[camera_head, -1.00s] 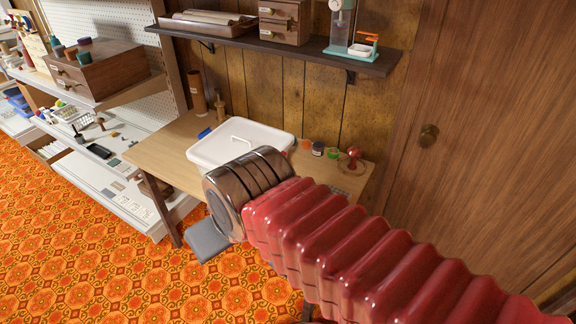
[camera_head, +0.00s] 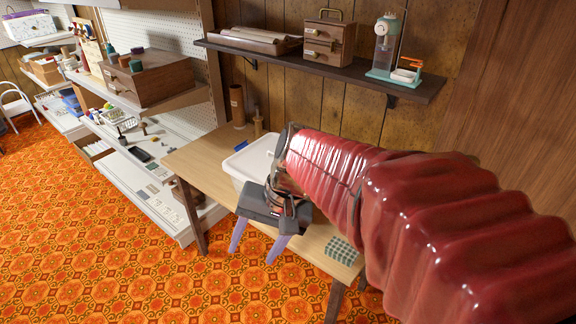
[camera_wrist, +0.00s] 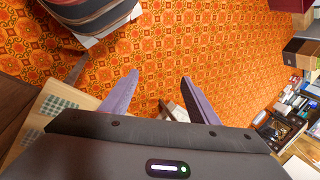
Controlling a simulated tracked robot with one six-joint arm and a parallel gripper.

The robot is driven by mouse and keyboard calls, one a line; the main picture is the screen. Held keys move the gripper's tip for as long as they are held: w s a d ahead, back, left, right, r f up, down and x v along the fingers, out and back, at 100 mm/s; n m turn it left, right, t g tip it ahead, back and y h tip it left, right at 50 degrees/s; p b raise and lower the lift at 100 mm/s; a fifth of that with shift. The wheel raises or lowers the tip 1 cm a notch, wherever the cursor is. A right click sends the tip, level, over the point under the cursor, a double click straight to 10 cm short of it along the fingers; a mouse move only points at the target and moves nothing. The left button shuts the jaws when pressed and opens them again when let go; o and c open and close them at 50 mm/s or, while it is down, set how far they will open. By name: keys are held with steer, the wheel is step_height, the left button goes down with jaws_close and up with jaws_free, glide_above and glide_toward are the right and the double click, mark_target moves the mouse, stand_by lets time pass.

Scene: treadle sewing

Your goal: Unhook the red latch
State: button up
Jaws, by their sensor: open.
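No red latch can be made out in either current view. A white bin (camera_head: 252,163) stands on the wooden table, and my red-sleeved arm covers its right part. My gripper (camera_head: 254,250) hangs in front of the table's front edge, below and in front of the bin, with its two lilac fingers pointing down. In the wrist view the fingers of my gripper (camera_wrist: 161,80) are spread apart with nothing between them, only orange carpet beyond.
The wooden table (camera_head: 195,160) holds a green checked cloth (camera_head: 341,250) at its front right. A dark wall shelf (camera_head: 320,68) above carries a drawer box (camera_head: 328,42) and a teal device (camera_head: 385,50). Shelving with goods stands left. Carpet (camera_head: 110,250) is clear at front left.

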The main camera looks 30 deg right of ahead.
steer(key=w+d+f+m+t+y, duration=0.3)
steer(key=w+d+m, duration=0.2)
steer(key=d+m, duration=0.3)
steer(key=w+d+f+m+t+y, duration=0.2)
steer(key=w+d+f+m+y, duration=0.3)
steer(key=d, duration=0.4)
steer(key=s+d+f+m+t+h, duration=0.1)
steer(key=d+f+m+t+h, duration=0.1)
steer(key=d, duration=0.5)
steer(key=s+d+f+m+t+h, duration=0.1)
steer(key=d+f+m+t+h, duration=0.1)
steer(key=d+m, duration=0.4)
steer(key=s+d+f+m+t+h, duration=0.1)
steer(key=d+f+m+t, duration=0.2)
steer(key=d, duration=0.6)
steer(key=t, duration=0.2)
steer(key=shift+s+d+f+m+t+h, duration=0.15)
steer(key=shift+d+f+m+t+h, duration=0.1)
steer(key=shift+d+m+t+h, duration=0.15)
steer(key=shift+a, duration=0.1)
steer(key=x, duration=1.4)
steer(key=shift+s, duration=0.1)
steer(key=c, duration=1.1)
